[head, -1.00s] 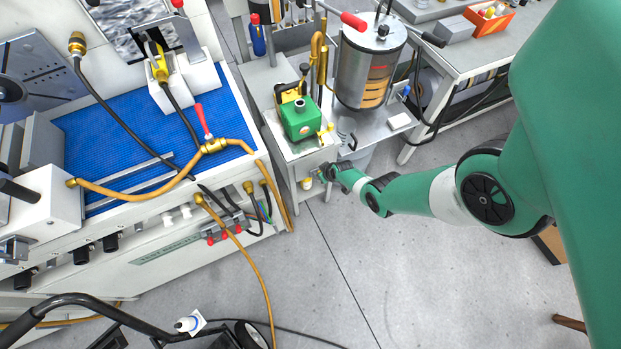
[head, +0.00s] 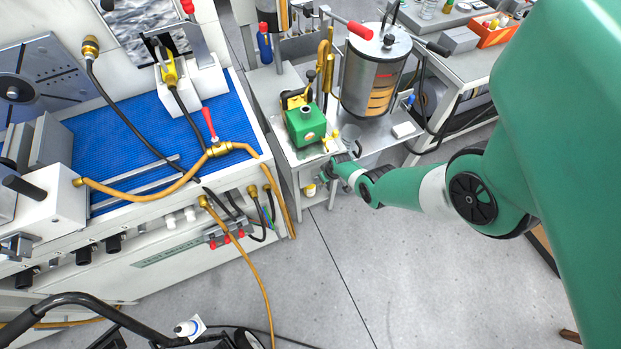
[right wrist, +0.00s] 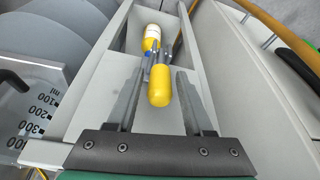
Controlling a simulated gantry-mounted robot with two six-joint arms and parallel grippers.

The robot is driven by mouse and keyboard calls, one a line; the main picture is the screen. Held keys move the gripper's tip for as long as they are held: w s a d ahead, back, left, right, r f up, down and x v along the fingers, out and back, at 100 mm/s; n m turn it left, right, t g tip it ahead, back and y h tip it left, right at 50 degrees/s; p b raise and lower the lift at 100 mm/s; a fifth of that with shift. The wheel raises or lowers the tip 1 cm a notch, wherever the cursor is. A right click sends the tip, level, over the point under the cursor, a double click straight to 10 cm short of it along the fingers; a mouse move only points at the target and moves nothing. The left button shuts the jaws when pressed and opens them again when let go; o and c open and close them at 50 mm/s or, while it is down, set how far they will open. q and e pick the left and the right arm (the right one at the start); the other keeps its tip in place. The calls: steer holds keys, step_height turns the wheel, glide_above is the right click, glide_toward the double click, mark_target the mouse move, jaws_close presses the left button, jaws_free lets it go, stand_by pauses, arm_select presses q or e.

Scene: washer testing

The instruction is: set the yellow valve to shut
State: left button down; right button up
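The yellow valve (head: 331,143) sits at the front right of the green pump box (head: 304,125), on the small cart. In the right wrist view a rounded yellow handle (right wrist: 160,88), which looks like the valve's, lies between the fingers, with grey metal parts behind it. My right gripper (right wrist: 160,82) is open, with one finger on each side of the handle and a visible gap to both. In the head view my right gripper (head: 337,163) is just below the valve and its fingertips are hard to make out. My left gripper is not in view.
A yellow-and-white object (right wrist: 152,37) lies beyond the handle. A metal cylinder tank (head: 368,85) stands right of the pump. The bench with blue mat (head: 130,125), hoses and a red-handled brass valve (head: 209,123) is left. The floor (head: 350,275) in front is mostly clear.

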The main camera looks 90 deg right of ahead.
steer(key=shift+o, duration=0.4)
steer(key=shift+r, duration=0.15)
steer(key=shift+r+p, duration=0.3)
steer(key=shift+p, duration=0.1)
steer(key=p+v, duration=0.9)
steer(key=v, duration=0.2)
steer(key=shift+p, duration=0.35)
steer(key=shift+f, duration=0.15)
